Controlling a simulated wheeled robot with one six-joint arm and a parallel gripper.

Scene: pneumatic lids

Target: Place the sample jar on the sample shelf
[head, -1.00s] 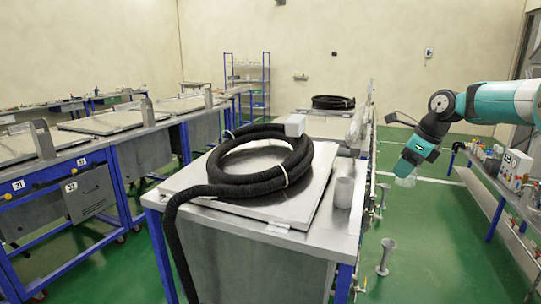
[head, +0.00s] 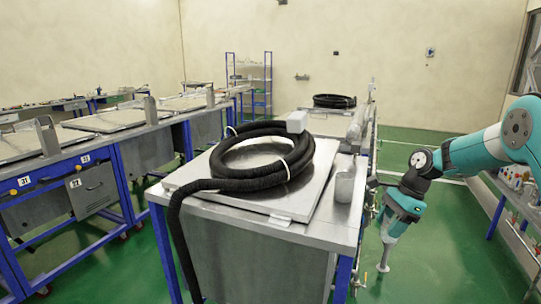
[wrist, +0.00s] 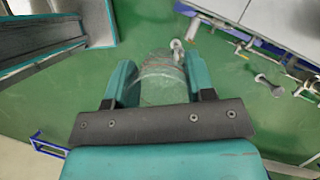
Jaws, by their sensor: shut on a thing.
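My gripper (wrist: 160,84) is shut on the clear, see-through sample jar (wrist: 162,88), which sits between its two fingers in the wrist view. In the head view my gripper (head: 393,230) points down beside the right edge of the near steel bench, above the green floor.
Another bench (head: 495,205) lies right, with green floor between.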

